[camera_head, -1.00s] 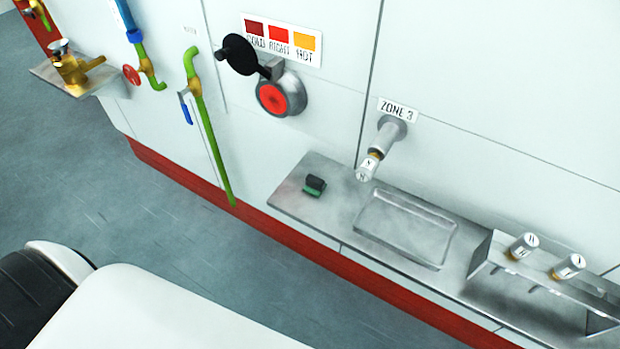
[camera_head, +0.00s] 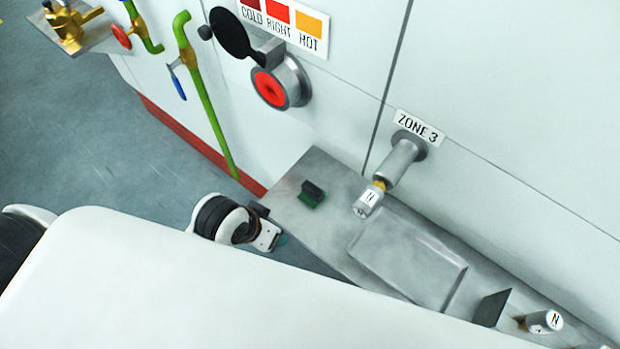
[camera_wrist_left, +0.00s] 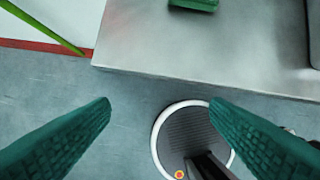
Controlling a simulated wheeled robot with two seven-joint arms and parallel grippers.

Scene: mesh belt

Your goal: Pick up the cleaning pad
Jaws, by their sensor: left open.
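The cleaning pad (camera_head: 311,194) is a small green block with a dark top. It lies near the left end of the grey metal shelf (camera_head: 290,190) in the head view. In the left wrist view the green pad (camera_wrist_left: 194,4) shows at the top edge, partly cut off. My left gripper (camera_head: 272,238) is beside the shelf's front edge in the head view, apart from the pad. In the left wrist view its two green fingers (camera_wrist_left: 160,112) are spread wide with nothing between them. My right gripper is not in view.
A shallow tray (camera_head: 405,262) sits on the shelf to the right of the pad. A metal nozzle under the ZONE 3 label (camera_head: 400,165) juts from the wall above the shelf. A green pipe (camera_head: 205,100) runs down the wall at left. The shelf around the pad is clear.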

